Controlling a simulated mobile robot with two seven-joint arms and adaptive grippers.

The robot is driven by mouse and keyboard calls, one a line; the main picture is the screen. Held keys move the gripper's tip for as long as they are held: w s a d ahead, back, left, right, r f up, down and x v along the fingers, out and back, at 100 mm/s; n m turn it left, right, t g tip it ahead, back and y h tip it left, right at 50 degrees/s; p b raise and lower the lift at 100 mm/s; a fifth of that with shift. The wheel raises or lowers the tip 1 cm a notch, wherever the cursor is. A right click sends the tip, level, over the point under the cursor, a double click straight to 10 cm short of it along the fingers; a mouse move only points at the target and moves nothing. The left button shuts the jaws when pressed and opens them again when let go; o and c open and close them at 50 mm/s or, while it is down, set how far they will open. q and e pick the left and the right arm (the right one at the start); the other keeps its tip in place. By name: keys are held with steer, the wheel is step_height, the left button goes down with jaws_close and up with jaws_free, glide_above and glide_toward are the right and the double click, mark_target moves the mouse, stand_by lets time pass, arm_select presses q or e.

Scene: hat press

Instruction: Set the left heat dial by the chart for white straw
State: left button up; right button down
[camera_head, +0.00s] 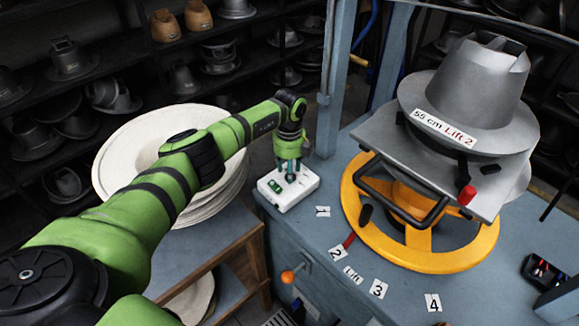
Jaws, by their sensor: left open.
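A small white control box (302,191) sits on the left corner of the blue-grey press table. A green part (274,186) shows on its top at the left. My left gripper (290,174) is open and points down over the box, with its fingertips close around a small dark knob on the box top. The fingers partly hide this knob, so its setting cannot be read. I cannot tell whether the fingers touch it. No straw chart can be made out. My right gripper is out of view.
A metal hat block (475,85) labelled "55 cm Lift 2" stands on the press above a yellow wheel (455,258). Number cards lie along the table's front. An orange knob (289,277) is on the table's side. Stacked pale hats (130,150) stand left, behind my arm.

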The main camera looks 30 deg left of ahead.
arm_select(q)
jaws_close()
steer(key=shift+a+f+m+b, duration=0.15)
steer(key=shift+m+b, duration=1.4)
steer(key=shift+m, duration=0.45)
steer(key=shift+w+m+b, duration=0.1)
steer(key=shift+m+b, duration=1.05)
steer(key=shift+m, duration=0.75)
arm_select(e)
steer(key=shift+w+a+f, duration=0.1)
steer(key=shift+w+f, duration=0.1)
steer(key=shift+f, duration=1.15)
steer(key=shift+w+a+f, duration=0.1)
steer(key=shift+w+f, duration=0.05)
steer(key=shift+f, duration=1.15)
arm_select(q)
steer(key=shift+r, duration=0.2)
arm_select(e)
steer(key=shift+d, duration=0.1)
arm_select(q)
jaws_free()
